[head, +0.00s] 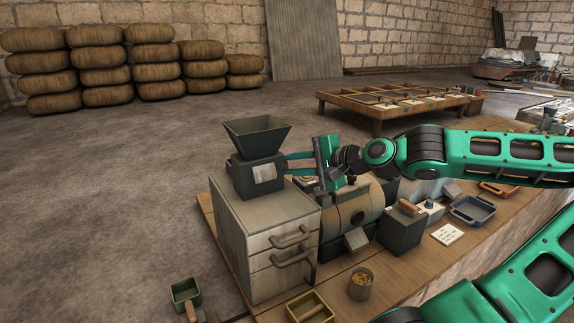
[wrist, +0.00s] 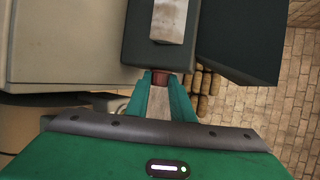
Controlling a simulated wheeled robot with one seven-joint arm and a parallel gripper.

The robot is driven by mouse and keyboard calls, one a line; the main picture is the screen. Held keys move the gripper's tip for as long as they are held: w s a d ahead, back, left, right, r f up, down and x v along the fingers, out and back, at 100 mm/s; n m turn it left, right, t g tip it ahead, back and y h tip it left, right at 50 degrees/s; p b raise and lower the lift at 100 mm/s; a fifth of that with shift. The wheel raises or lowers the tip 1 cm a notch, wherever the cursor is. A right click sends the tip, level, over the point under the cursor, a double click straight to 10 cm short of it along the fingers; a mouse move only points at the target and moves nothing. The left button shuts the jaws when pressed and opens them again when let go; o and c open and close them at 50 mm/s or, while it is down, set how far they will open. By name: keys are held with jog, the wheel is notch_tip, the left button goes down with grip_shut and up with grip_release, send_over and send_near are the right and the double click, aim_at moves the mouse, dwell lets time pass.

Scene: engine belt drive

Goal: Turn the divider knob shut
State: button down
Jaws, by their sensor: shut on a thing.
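The divider is a dark box (head: 258,176) with a flared hopper (head: 256,133) on top, and a pale plate on its front. It stands on a beige drawer cabinet (head: 262,232). A small reddish-brown knob (wrist: 160,78) sticks out of the box side in the wrist view. My gripper (head: 287,163) reaches in from the right, level with the box. In the wrist view its teal fingers (wrist: 160,86) are shut on the knob, one on each side. The knob's turn angle cannot be told; the fingers hide most of it.
Right of the cabinet, a round drum machine (head: 353,212) sits below my gripper. A dark box with a wooden handle (head: 403,228), a cup of grain (head: 361,284) and a yellow tray (head: 310,308) share the wooden bench. Stacked sacks (head: 103,68) stand far back.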

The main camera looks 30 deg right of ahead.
jog(key=shift+f+t, duration=0.15)
jog(key=shift+t, duration=0.35)
jog(key=c, duration=1.5)
grip_release()
jog(key=shift+f, duration=0.1)
jog(key=shift+c, duration=0.2)
